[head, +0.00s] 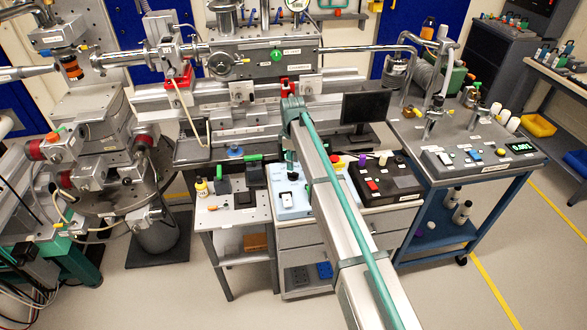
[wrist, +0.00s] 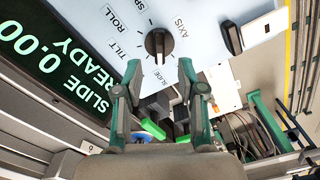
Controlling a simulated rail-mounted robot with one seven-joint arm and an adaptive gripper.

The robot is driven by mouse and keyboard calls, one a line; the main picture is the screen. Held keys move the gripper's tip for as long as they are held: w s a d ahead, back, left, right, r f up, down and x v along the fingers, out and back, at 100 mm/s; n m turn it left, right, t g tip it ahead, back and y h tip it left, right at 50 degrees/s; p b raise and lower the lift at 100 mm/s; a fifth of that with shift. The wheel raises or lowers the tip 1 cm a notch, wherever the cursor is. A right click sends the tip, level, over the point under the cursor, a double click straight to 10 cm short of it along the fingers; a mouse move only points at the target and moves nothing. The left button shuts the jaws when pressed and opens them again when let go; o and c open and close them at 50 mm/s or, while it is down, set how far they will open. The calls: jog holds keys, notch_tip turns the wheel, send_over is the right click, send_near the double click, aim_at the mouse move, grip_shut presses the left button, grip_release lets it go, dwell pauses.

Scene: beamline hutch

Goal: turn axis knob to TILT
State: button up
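The axis knob (wrist: 158,43) is a dark round knob on a pale blue panel (wrist: 215,25), with SLIDE, TILT, ROLL and a partly cut-off label around it. Its light mark appears to point down in the wrist view, towards the SLIDE side. The green-lit display (wrist: 45,55) reads SLIDE 0.00 READY. My gripper (wrist: 159,75) is open and empty, its two fingertips spread just below the knob in the picture. I cannot tell how far above the panel they are.
A black control box (head: 385,182) with a red button stands right of the blue one. A monitor (head: 365,107) and beamline hardware stand behind. A dark switch (wrist: 231,38) sits on the panel right of the knob.

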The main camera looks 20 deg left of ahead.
aim_at(293, 175)
jog(key=shift+f+p, duration=0.6)
jog(key=shift+f, duration=1.95)
grip_shut()
